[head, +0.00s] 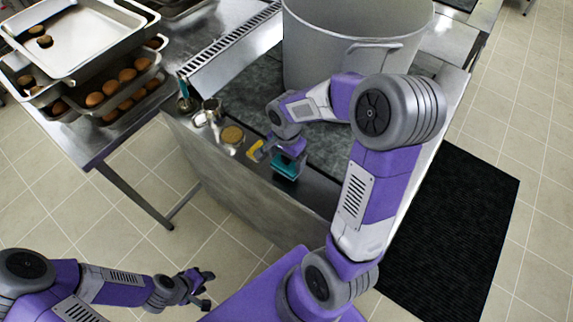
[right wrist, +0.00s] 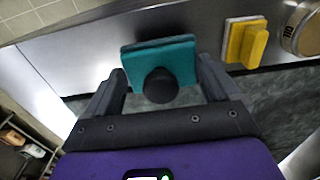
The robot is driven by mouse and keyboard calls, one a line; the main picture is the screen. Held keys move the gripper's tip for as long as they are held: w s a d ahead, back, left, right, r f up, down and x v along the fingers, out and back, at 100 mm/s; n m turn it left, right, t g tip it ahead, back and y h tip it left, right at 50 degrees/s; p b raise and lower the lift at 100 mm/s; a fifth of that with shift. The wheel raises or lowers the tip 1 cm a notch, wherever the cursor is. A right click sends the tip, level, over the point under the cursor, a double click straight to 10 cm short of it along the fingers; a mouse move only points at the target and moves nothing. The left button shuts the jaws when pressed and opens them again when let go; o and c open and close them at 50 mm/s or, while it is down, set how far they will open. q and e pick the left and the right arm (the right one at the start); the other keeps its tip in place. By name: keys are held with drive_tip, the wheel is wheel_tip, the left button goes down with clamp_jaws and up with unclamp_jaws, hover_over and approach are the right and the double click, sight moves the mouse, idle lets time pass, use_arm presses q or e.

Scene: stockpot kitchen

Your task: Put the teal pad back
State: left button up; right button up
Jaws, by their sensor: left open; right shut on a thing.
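The teal pad (head: 287,166) is at the steel ledge (head: 318,192) in front of the big pot. In the right wrist view the teal pad (right wrist: 180,58) is a flat square with a round black knob (right wrist: 160,86) facing the camera. My right gripper (head: 291,150) is shut on the pad, with its fingers (right wrist: 162,78) at the pad's two sides. I cannot tell whether the pad touches the ledge. My left gripper (head: 203,289) is open and empty, low over the floor and away from the ledge.
A yellow pad (head: 254,151) and a round tan-topped tin (head: 232,134) stand left of the teal pad, with metal cups (head: 210,109) beyond. The large stockpot (head: 322,55) stands behind. Trays of buns (head: 110,90) are at left. A black mat (head: 455,230) lies on the floor.

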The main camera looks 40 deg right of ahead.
sight(286, 165)
drive_tip(key=shift+f+b, duration=0.3)
drive_tip(key=shift+f, duration=1.3)
drive_tip(key=shift+f, duration=0.15)
drive_tip(key=o, duration=0.8)
drive_tip(key=shift+c, duration=0.2)
